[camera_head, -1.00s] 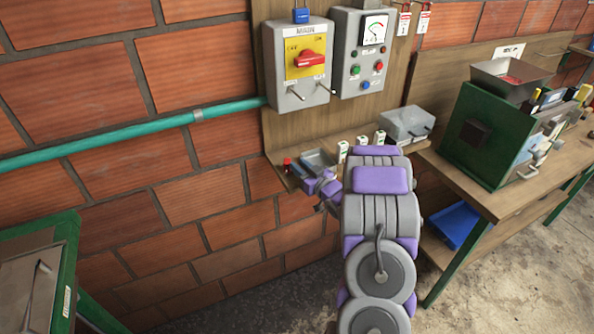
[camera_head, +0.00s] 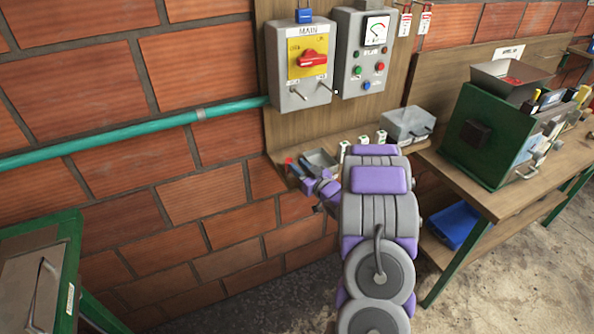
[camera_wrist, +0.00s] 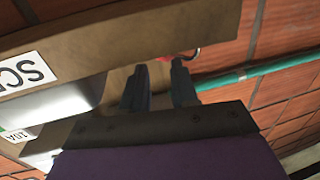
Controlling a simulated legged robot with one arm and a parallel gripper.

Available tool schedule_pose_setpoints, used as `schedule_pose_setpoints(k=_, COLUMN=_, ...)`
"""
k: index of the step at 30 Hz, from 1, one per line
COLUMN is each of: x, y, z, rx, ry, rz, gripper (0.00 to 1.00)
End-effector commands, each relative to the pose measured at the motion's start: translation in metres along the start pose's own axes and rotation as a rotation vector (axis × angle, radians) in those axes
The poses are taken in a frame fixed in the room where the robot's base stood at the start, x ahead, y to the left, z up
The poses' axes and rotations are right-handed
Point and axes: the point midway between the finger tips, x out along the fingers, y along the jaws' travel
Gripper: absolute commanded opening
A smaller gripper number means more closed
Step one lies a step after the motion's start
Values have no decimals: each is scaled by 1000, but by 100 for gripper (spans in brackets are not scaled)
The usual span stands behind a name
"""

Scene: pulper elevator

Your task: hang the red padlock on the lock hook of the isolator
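The red padlock (camera_head: 288,161) is small at the left end of the wooden shelf in the head view. In the wrist view, part of the red padlock (camera_wrist: 166,58) and its curved shackle show just beyond my fingertips. My gripper (camera_head: 297,168) is right beside it. In the wrist view my gripper (camera_wrist: 159,68) has its two dark fingers apart, with a gap between them. I cannot tell whether they touch the padlock. The isolator (camera_head: 289,72) is the grey wall box with yellow plate and red handle, above my gripper. Small metal pieces stick out on its lower front.
The shelf (camera_head: 400,149) also holds a grey tray (camera_head: 320,158), small labelled blocks and a grey box (camera_head: 408,124). A meter panel (camera_head: 350,82) hangs right of the isolator. A teal pipe (camera_head: 100,146) runs along the brick wall. A green machine (camera_head: 482,140) stands on the right bench.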

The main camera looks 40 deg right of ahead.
Motion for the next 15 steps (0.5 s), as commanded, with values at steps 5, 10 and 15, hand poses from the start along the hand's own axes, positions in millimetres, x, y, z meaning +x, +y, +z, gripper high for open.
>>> schedule_pose_setpoints(k=5, x=0, y=3, z=1, rx=2, ry=0, rz=0, gripper=46)
schedule_pose_setpoints(k=10, x=0, y=6, z=1, rx=4, ry=1, rz=1, gripper=63)
schedule_pose_setpoints(k=15, x=0, y=6, z=2, rx=4, ry=0, rz=1, gripper=77)
